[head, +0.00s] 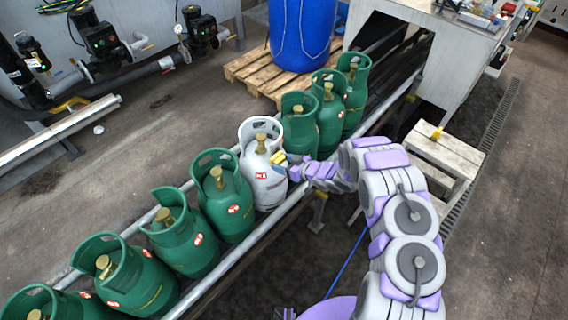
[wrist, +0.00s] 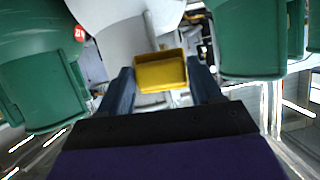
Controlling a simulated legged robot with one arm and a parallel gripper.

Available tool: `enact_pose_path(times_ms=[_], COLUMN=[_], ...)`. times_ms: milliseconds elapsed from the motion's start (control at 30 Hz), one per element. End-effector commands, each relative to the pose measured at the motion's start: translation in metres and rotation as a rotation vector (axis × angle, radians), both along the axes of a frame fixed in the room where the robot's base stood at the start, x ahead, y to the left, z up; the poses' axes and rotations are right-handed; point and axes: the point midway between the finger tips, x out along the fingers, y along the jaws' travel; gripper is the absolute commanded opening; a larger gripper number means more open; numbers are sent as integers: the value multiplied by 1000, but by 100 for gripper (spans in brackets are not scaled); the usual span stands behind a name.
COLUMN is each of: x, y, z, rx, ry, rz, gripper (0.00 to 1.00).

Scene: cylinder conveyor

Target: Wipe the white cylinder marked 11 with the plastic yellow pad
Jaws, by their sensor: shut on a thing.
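The white cylinder (head: 264,172) stands upright in the row on the conveyor, with a brass valve inside its collar and a red label on its front. It also fills the top middle of the wrist view (wrist: 130,40). My gripper (head: 295,165) is at the cylinder's right side, near its upper body. In the wrist view, my gripper (wrist: 160,82) is shut on the yellow pad (wrist: 160,72), which sits between the two dark fingers. The pad is against or very close to the cylinder; I cannot tell if it touches.
Green cylinders (head: 222,195) stand in line on both sides of the white one on the conveyor (head: 240,262). A blue barrel (head: 300,35) stands on a wooden pallet (head: 245,68) behind. A small wooden table (head: 445,155) stands to the right of my arm.

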Motion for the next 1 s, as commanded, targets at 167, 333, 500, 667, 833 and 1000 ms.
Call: enact_pose_path(times_ms=[167, 333, 500, 667, 833, 1000], x=[2, 4, 6, 8, 9, 12], y=[3, 5, 8, 10, 12, 10], z=[0, 0, 1, 1, 0, 0], rx=[0, 0, 0, -1, -1, 0], ry=[-1, -1, -2, -2, -1, 0], rz=[0, 0, 1, 1, -1, -1], gripper=[40, 40, 40, 40, 40, 40])
